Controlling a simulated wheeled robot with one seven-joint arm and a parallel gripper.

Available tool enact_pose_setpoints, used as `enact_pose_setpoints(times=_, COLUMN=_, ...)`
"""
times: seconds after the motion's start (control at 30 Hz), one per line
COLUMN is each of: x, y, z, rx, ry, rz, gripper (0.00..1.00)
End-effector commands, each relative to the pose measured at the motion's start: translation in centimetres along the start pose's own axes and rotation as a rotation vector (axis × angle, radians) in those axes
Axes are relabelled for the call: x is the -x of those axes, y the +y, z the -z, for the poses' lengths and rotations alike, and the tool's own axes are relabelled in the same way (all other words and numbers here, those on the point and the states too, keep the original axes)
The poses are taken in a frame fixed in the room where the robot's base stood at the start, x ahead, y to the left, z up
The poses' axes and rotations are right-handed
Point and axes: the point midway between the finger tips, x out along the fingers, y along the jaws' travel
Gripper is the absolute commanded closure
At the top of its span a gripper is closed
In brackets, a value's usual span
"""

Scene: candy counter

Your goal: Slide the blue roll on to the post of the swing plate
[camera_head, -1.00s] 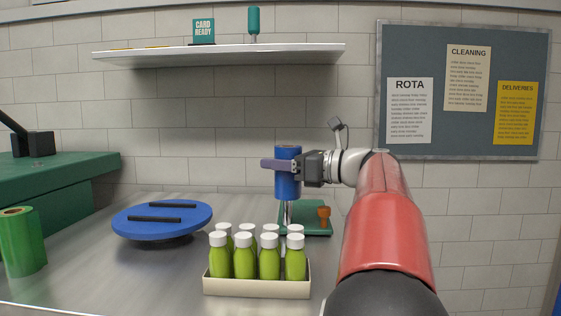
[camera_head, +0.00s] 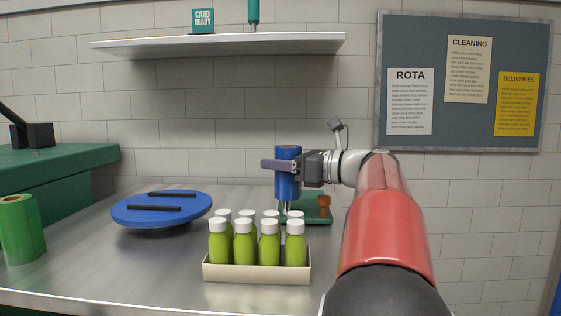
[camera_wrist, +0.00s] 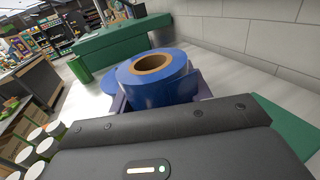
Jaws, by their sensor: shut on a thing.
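My gripper (camera_head: 286,166) is shut around the blue roll (camera_head: 287,185) and holds it upright. The roll also shows in the wrist view (camera_wrist: 160,85), with its brown core opening (camera_wrist: 152,62) facing up. The green swing plate (camera_head: 318,214) stands on the counter below and slightly right of the roll. A short length of its thin metal post (camera_head: 287,208) shows just under the roll, partly hidden by bottle caps. I cannot tell whether the post's tip is inside the core. An orange-brown knob (camera_head: 324,205) stands at the plate's right.
A cream tray (camera_head: 257,274) of green bottles with white caps stands in front of the plate. A blue round stand (camera_head: 160,216) with black bars is to the left. A green roll (camera_head: 20,230) stands at far left. A shelf (camera_head: 220,44) hangs above.

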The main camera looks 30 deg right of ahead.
Motion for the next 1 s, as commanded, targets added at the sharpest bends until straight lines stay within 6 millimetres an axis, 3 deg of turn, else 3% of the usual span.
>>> enact_pose_setpoints(times=1.0, x=0.0, y=0.0, z=2.6, rx=0.0, ry=-0.001, rz=0.0, gripper=0.82)
